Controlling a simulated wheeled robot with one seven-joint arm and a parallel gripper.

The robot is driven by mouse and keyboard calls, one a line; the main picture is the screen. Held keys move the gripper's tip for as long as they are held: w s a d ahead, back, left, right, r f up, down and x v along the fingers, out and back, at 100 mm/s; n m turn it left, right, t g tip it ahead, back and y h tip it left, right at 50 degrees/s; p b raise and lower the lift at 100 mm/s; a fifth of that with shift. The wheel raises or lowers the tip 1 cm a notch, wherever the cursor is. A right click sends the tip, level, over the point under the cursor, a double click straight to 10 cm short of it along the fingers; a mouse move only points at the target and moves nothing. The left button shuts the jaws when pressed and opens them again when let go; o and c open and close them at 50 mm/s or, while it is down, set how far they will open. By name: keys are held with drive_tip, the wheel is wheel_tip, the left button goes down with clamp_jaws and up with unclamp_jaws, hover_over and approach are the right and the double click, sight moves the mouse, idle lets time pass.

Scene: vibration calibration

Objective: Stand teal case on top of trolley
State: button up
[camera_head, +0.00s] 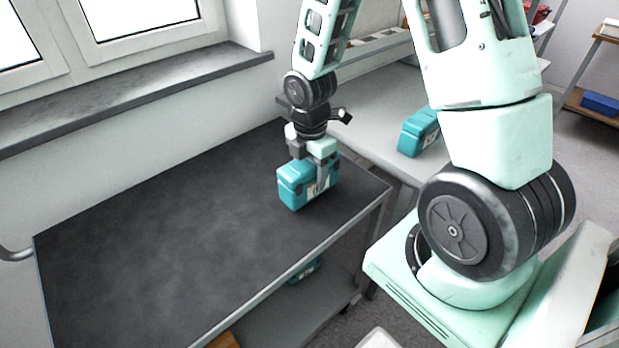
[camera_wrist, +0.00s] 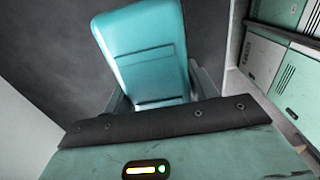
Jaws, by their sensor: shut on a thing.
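The teal case (camera_head: 293,188) is at the far right end of the trolley's dark top (camera_head: 150,240), under my arm. My gripper (camera_head: 322,172) is shut on the teal case from above. The case looks upright, and its underside is at or just above the trolley top; I cannot tell whether it touches. In the wrist view the case (camera_wrist: 145,50) fills the space beyond my gripper (camera_wrist: 155,104), with the dark surface behind it. The fingertips are mostly hidden by the case.
A second teal case (camera_head: 418,132) stands on a light grey table (camera_head: 375,100) beyond the trolley. Another teal item (camera_head: 304,271) lies on the trolley's lower shelf. A window sill (camera_head: 130,97) runs along the wall at the left. Most of the trolley top is bare.

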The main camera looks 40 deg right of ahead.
drive_tip(key=shift+f, duration=1.15)
drive_tip(key=shift+f, duration=0.15)
drive_tip(key=o, duration=1.3)
